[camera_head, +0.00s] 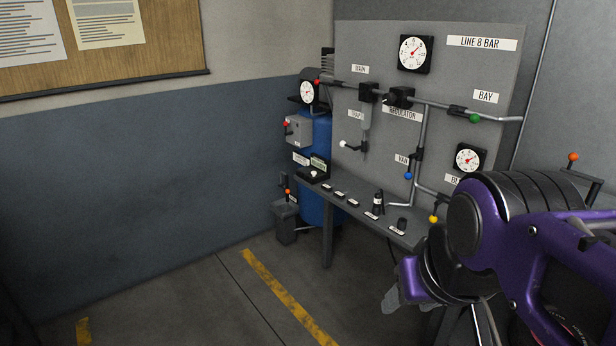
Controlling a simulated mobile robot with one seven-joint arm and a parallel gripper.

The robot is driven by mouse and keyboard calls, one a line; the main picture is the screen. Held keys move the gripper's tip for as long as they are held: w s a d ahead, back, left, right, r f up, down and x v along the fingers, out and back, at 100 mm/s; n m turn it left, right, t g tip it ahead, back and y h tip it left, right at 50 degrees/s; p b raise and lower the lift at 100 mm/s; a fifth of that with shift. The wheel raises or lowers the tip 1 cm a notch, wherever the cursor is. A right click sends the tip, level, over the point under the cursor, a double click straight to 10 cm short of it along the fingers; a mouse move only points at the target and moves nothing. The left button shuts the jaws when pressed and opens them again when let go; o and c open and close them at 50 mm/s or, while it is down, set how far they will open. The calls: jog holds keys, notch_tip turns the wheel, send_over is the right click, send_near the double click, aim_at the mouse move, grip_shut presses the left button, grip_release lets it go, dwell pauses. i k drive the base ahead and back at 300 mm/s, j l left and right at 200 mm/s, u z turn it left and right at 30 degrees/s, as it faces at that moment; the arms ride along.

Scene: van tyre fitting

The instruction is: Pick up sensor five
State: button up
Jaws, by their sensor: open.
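A narrow grey bench (328,208) stands against the wall panel. Along it lies a row of small black pieces with pale labels, one of them here (340,194). A taller black cylinder (378,203) and a short black cylinder (402,223) stand nearer its right end, each by a white label. The labels are too small to read, so I cannot tell which piece is sensor five. My gripper (412,300) is low at the right, in front of the bench and apart from these pieces. It is open, with nothing seen in it; my arm partly hides it.
A grey panel (465,75) carries gauges, pipes and coloured valve handles above the bench. A blue tank (313,210) and a grey bin (284,222) stand at the bench's left end. The floor (190,285) to the left is clear, with a yellow stripe (285,295).

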aim_at(327, 187)
jog(key=i+j, duration=0.15)
jog(key=i, duration=0.3)
jog(key=i+j, duration=0.15)
jog(key=i, duration=0.3)
jog(key=i+j, duration=0.2)
jog(key=i, duration=0.25)
jog(key=i+j, duration=0.15)
jog(key=i, duration=0.3)
jog(key=i+j, duration=0.4)
jog(key=i+l, duration=0.15)
jog(key=i, duration=0.2)
jog(key=z, duration=0.05)
